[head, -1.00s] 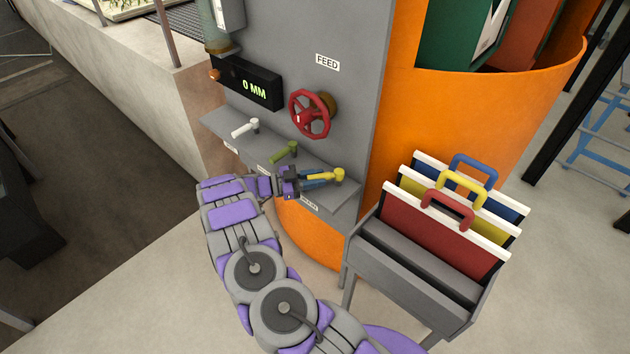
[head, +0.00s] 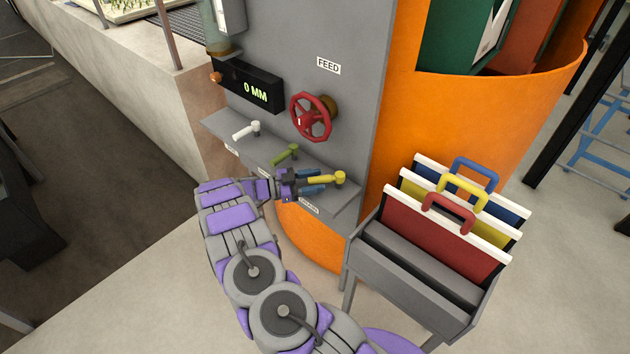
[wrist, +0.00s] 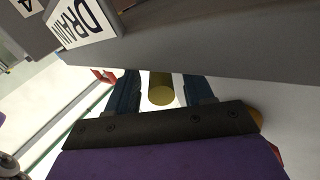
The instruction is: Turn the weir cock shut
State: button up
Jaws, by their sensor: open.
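Three lever cocks stand on the grey ledge in the head view: white (head: 246,130), green (head: 285,154) and yellow (head: 326,180). Their labels are too small to read there, so I cannot tell which is the weir cock. My gripper (head: 311,181) is at the yellow lever, its blue fingers open on either side of the handle. In the wrist view the yellow handle's round end (wrist: 161,95) lies between the open fingers (wrist: 163,88), with gaps on both sides. A label reading DRAIN (wrist: 82,22) shows at the upper left of the wrist view.
A red handwheel (head: 311,117) under a FEED label sticks out above the ledge (head: 345,203). A black display (head: 249,84) reads 0 MM. A grey rack (head: 410,285) with coloured folders stands close on the right. An orange curved housing (head: 400,120) is behind.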

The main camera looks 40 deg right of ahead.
jog(key=p+v, duration=0.1)
jog(key=v, duration=1)
jog(key=shift+a, duration=0.2)
jog(key=shift+w, duration=0.1)
